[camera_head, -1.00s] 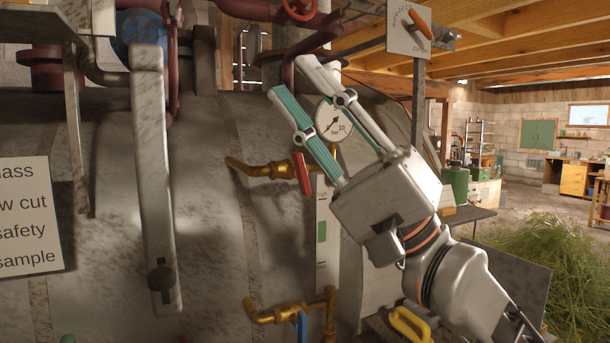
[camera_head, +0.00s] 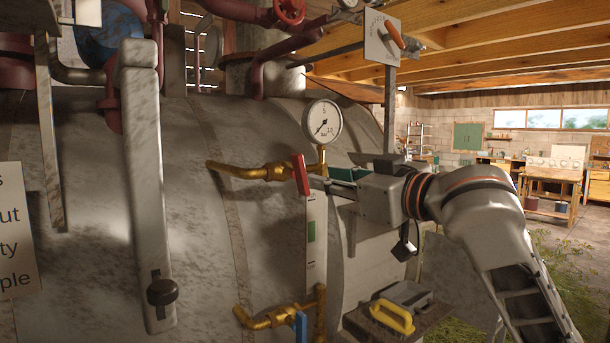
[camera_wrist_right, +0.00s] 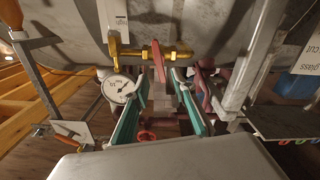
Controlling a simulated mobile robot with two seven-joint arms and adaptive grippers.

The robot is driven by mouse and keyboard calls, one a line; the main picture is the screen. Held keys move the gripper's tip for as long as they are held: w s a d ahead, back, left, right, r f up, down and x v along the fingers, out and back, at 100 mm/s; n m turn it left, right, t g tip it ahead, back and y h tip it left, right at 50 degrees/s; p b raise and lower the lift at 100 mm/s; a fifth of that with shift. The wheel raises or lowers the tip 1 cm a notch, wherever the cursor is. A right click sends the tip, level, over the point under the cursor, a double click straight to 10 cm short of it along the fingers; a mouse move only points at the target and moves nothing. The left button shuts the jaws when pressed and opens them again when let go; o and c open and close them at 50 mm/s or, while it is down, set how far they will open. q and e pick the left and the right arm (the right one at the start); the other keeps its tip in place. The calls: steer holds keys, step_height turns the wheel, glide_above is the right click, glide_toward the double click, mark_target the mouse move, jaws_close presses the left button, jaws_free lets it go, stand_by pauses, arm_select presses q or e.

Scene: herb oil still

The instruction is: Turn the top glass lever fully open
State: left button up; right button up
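The red lever (camera_head: 301,174) sits on the upper brass valve (camera_head: 262,172), at the top of the sight glass (camera_head: 311,240). It stands near upright, slightly tilted, across the brass pipe. My right gripper (camera_head: 318,181) comes from the right, level with the lever, its tips close beside it. In the right wrist view, the teal-padded fingers (camera_wrist_right: 160,82) are apart, with the red lever (camera_wrist_right: 158,62) at the gap between their tips. I cannot tell whether either finger touches it. My left gripper is not in view.
A pressure gauge (camera_head: 322,121) stands just above the right gripper. A lower brass valve (camera_head: 270,318) has a blue lever (camera_head: 301,326). A yellow-handled tool (camera_head: 391,317) lies low on the right. The grey still body (camera_head: 200,240) fills the left and middle.

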mark_target(304, 173)
steer(key=p+x, duration=0.1)
steer(key=x, duration=0.6)
steer(key=shift+w+a, duration=0.15)
steer(key=shift+w, duration=0.1)
jaws_close()
